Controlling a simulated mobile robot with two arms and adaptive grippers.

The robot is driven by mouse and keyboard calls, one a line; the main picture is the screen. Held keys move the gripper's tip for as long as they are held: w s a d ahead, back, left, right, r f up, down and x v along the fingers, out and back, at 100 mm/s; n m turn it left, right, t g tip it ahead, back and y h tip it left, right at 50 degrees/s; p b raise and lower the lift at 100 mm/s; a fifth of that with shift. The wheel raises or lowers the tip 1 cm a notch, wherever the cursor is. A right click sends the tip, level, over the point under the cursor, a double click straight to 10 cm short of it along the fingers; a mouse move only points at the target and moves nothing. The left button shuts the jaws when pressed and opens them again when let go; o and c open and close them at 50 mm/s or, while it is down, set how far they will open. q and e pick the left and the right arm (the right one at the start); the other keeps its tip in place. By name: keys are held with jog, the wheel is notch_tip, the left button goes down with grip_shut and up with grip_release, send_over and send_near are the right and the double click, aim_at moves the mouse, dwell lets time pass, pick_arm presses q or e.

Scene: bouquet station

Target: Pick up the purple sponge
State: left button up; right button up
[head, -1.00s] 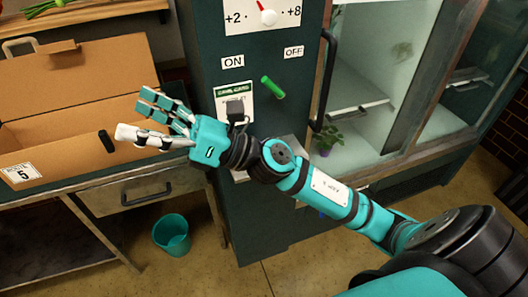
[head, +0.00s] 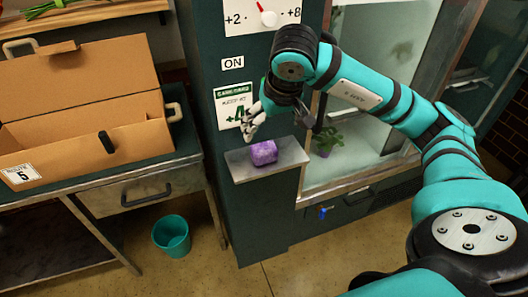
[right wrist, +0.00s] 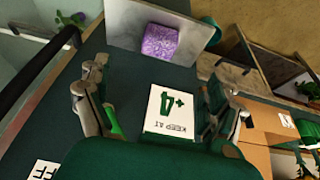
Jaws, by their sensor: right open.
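The purple sponge (head: 264,152) sits on a small grey metal shelf (head: 245,172) that sticks out from the front of the dark green cabinet. In the right wrist view the sponge (right wrist: 160,42) shows near the top, on the shelf (right wrist: 120,22). My right gripper (head: 252,122) points downward above and slightly left of the sponge, apart from it. In the right wrist view my right gripper (right wrist: 157,82) has its fingers spread wide, with nothing between them. In the head view the hand partly hides its own fingers. My left gripper is in neither view.
A green sign (head: 236,105) and a dial (head: 268,18) are on the cabinet front. A glass-doored case (head: 385,100) with a dark handle stands right of the shelf. An open cardboard box (head: 80,95) is on the left table. A teal bin (head: 171,235) is on the floor.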

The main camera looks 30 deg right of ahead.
aim_at(264, 148)
jog(key=p+x, duration=0.1)
jog(key=x, duration=0.8)
jog(key=shift+a, duration=0.1)
jog(key=shift+w+f+p, duration=0.15)
jog(key=shift+f+p, duration=0.3)
jog(key=p+x, duration=0.1)
jog(key=x, duration=0.3)
jog(key=shift+d+f, duration=0.15)
jog(key=shift+d, duration=0.1)
jog(key=shift+c, duration=0.4)
jog(key=c, duration=1.1)
